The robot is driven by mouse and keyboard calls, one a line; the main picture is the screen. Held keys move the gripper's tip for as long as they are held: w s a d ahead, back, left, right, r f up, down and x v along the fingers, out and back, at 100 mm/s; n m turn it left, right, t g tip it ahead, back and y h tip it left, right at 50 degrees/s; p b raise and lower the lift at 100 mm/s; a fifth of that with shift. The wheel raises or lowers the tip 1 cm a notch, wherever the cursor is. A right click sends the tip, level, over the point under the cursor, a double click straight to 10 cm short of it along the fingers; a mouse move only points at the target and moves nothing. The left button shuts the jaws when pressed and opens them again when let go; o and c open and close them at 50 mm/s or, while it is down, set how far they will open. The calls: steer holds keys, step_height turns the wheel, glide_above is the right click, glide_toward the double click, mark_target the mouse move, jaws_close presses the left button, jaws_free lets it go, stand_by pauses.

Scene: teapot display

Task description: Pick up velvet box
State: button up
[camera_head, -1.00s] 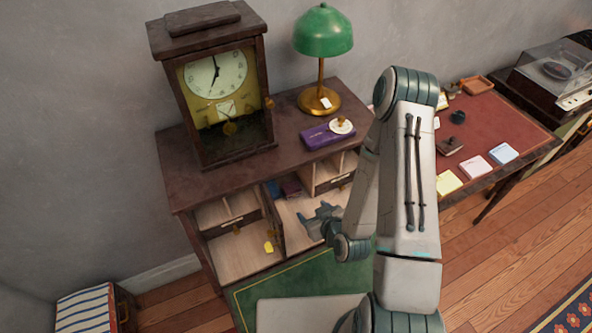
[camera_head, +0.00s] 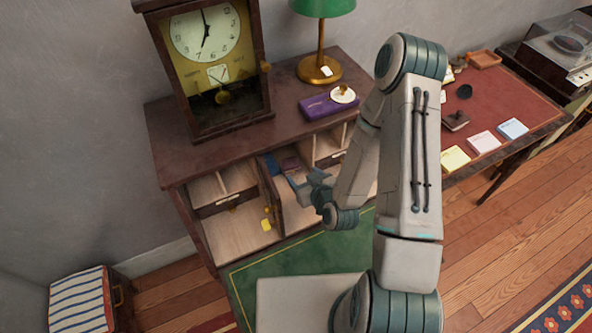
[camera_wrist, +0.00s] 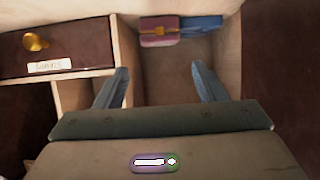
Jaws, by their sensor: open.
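A small maroon box with a gold clasp (camera_wrist: 159,31), which looks like the velvet box, sits at the back of an open cabinet compartment in the wrist view. It also shows in the head view (camera_head: 290,163). A blue item (camera_wrist: 203,26) lies right beside it in the wrist view. My gripper (camera_wrist: 160,72) is open and empty, its two fingers at the compartment with the maroon box beyond the tips, in the space between them. In the head view my gripper (camera_head: 308,187) is at the compartment's front, partly hiding the inside.
A drawer with a brass knob (camera_wrist: 36,42) and a divider stand left of my fingers in the wrist view. A purple case (camera_head: 315,107), lamp (camera_head: 319,70) and clock (camera_head: 205,35) stand on top.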

mark_target(291, 163)
steer(key=shift+b+x, duration=0.75)
steer(key=shift+b, duration=0.05)
steer(key=shift+b+x, duration=0.35)
steer(key=shift+x, duration=0.8)
steer(key=shift+p+x, duration=1.05)
steer(key=shift+x, duration=1.55)
steer(key=shift+d, duration=0.1)
steer(key=c, duration=0.7)
